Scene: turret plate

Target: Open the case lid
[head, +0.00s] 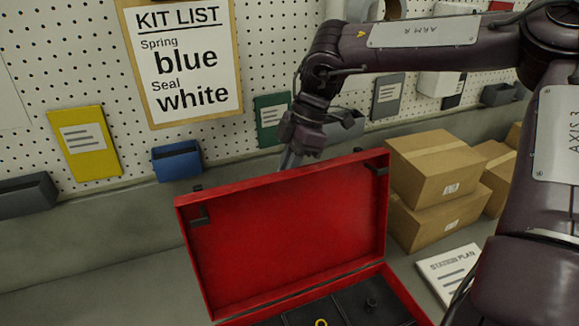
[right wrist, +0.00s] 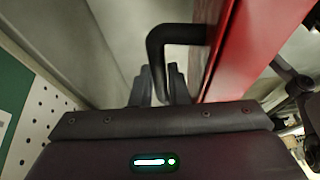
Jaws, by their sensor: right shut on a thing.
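The red case lid (head: 290,235) stands raised and near upright at the back of the case base (head: 408,296). Its red inner face is toward me. My right gripper (head: 290,160) reaches down behind the lid's top edge, and the lid hides its fingertips in the head view. In the right wrist view the red lid (right wrist: 255,45) is at right, with a black bent handle (right wrist: 178,35) on it. My right gripper's fingers (right wrist: 160,85) are shut on this handle. My left gripper is not in view.
The case holds a black insert (head: 345,306) with a dark post and a yellow piece at the lower edge. Cardboard boxes (head: 435,170) stand right of the lid, with a station plan sheet (head: 450,270) in front. A pegboard wall (head: 270,50) with a kit list (head: 185,60) is behind.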

